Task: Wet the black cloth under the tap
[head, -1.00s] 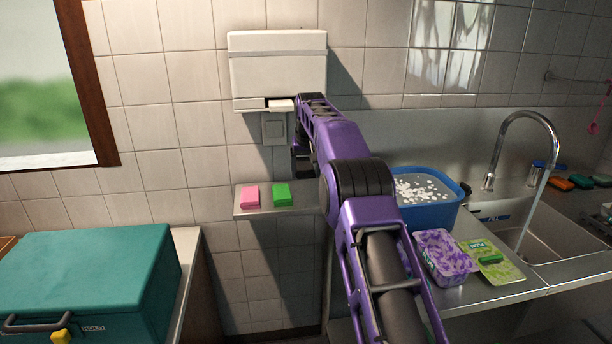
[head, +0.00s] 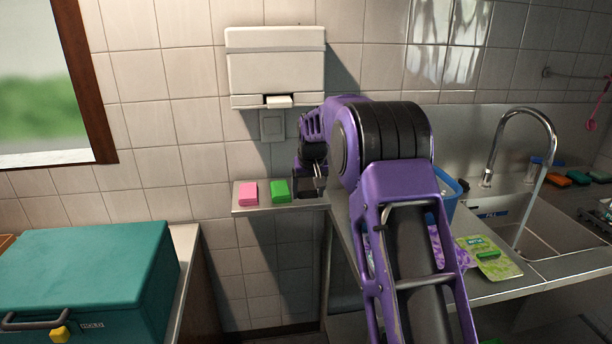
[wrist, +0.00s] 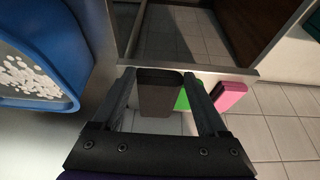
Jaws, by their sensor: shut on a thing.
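The black cloth (wrist: 160,95) is a dark folded block between the two fingers of my gripper (wrist: 158,78) in the wrist view. The gripper is shut on it. In the head view my gripper (head: 312,182) is at the right end of a small metal shelf (head: 262,208), partly hidden by my arm. Whether the cloth still touches the shelf is unclear. The tap (head: 524,112) is at the right, with a stream of water falling into the sink (head: 545,228).
A green block (head: 280,190) and a pink block (head: 248,193) lie on the shelf left of my gripper. A blue tub (head: 449,188) is partly behind my arm. A green packet (head: 495,266) lies before the sink. A white dispenser (head: 275,62) hangs above.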

